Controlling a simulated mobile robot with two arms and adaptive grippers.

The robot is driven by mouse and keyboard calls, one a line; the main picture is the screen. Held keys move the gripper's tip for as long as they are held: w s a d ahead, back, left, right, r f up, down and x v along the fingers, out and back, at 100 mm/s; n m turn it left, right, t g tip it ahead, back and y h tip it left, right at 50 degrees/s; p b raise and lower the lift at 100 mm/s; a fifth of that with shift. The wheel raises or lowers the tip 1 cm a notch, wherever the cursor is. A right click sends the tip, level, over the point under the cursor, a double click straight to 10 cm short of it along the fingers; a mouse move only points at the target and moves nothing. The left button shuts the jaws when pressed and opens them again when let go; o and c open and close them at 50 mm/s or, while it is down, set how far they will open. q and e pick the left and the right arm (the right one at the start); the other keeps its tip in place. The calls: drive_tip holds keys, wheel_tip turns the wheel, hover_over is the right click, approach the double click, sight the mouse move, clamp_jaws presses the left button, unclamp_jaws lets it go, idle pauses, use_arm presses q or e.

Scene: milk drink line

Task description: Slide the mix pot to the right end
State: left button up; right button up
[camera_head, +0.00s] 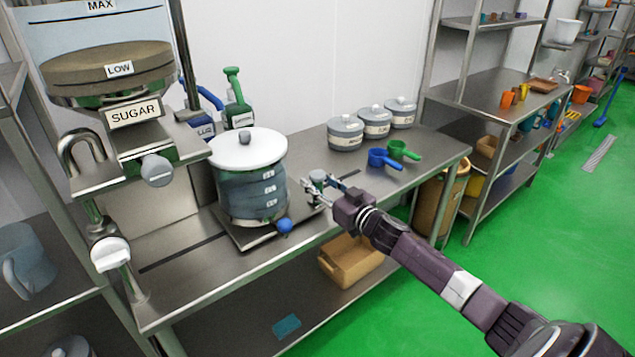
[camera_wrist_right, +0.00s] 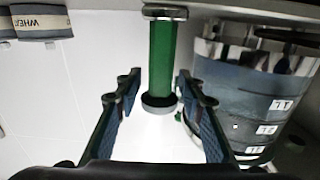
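The mix pot (camera_head: 252,190) is a grey-blue drum with a white lid (camera_head: 247,149), standing upright on a flat metal carriage (camera_head: 246,234) on the steel bench. Its side with level labels shows at right in the right wrist view (camera_wrist_right: 245,100). A short green handle (camera_wrist_right: 164,60) with metal ends stands to the right of the pot; its grey cap (camera_head: 318,176) shows in the head view. My right gripper (camera_head: 314,190) is open at this handle. In the wrist view its fingers (camera_wrist_right: 156,88) lie either side of the handle's line, with visible gaps. My left gripper is out of view.
A sugar dispenser (camera_head: 133,112) stands left of the pot. A dark slot (camera_head: 185,252) runs along the bench. Several lidded canisters (camera_head: 375,122) and a blue scoop (camera_head: 383,158) and green scoop (camera_head: 402,150) are at the bench's right. A blue knob (camera_head: 284,225) sits at the carriage front.

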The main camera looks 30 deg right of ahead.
clamp_jaws()
drive_tip(key=shift+d, duration=0.1)
